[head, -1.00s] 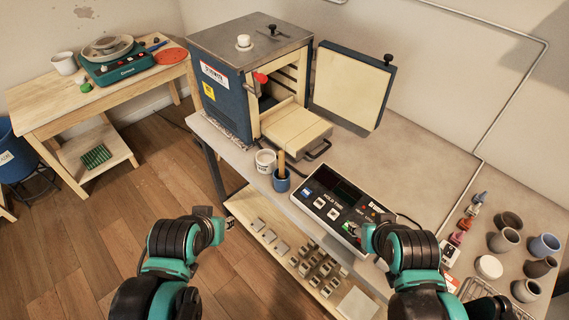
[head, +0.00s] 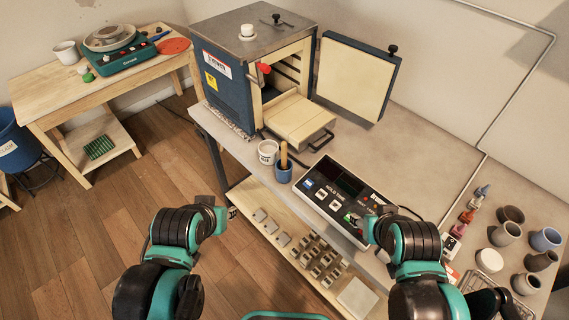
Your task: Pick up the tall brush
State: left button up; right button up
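The tall brush (head: 284,154) stands upright in a small blue cup (head: 283,175) near the front edge of the grey table. Only its wooden upper part shows; its lower part is hidden in the cup. My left gripper (head: 232,212) is in front of the table edge, below and left of the cup and apart from it. My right gripper (head: 360,216) is over the front of the control box, right of the cup. Both grippers are small and partly hidden by my arms, so I cannot tell their opening.
A white tub (head: 267,152) stands beside the cup. Behind them is an open kiln (head: 255,75) with its shelf pulled out (head: 299,122). A control box (head: 345,195) sits right of the cup. Several pots (head: 505,234) stand at the right. A lower shelf (head: 250,199) holds small blocks.

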aim_at(283, 166)
jog(key=k+j+u, duration=0.2)
jog(key=j+u, duration=0.2)
jog(key=k+j+u, duration=0.1)
jog(key=j+u, duration=0.3)
